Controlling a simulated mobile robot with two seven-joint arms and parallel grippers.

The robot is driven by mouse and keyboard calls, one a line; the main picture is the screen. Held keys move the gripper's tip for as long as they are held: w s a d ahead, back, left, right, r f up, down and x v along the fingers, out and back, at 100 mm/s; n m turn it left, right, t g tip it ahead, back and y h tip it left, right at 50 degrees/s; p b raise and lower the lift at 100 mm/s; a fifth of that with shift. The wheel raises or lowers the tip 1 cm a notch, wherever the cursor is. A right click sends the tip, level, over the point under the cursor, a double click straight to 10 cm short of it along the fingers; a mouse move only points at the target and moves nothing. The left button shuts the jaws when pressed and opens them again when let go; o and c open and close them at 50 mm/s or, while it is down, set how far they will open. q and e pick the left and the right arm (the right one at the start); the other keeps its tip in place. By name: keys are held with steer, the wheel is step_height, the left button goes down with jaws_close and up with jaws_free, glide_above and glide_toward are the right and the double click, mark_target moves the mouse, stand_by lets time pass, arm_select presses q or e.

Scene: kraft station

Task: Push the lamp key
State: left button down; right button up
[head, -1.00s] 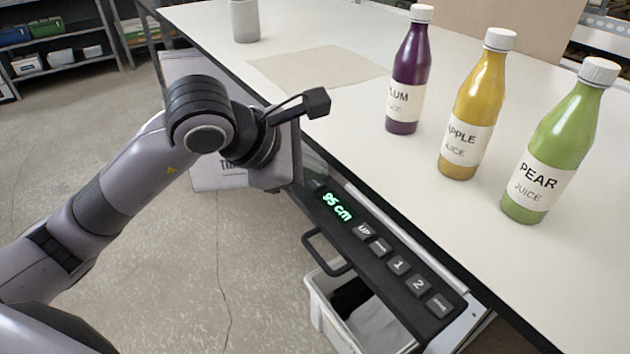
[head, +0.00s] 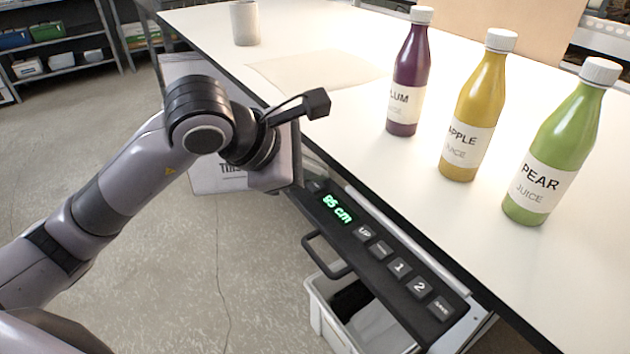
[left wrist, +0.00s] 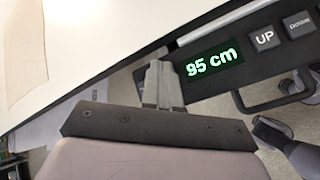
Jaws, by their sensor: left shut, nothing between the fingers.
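The black control panel (head: 385,255) runs along the table's front edge, with a green "95 cm" display (head: 337,209). A small dark key (head: 316,187) sits just left of the display; its label is not legible, so I cannot confirm that it is the lamp key. My left gripper (left wrist: 160,68) is shut and empty, its fingertips at the panel's left end beside the display (left wrist: 211,63). They hide whatever lies under them, and I cannot tell if they touch a key. In the head view the gripper's fingers are mostly hidden behind my wrist.
Other keys, including UP (head: 363,233), 1 (head: 399,267) and 2 (head: 419,287), lie right of the display. Plum (head: 405,80), apple (head: 477,110) and pear (head: 555,150) juice bottles stand on the table (head: 340,130). A white bin (head: 325,300) is below the panel.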

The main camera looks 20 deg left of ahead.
mark_target(313, 189)
arm_select(q)
steer(key=shift+r, duration=0.55)
steer(key=shift+r, duration=0.1)
steer(key=shift+r+p, duration=1.85)
steer(key=shift+r, duration=1.05)
steer(key=shift+d, duration=0.1)
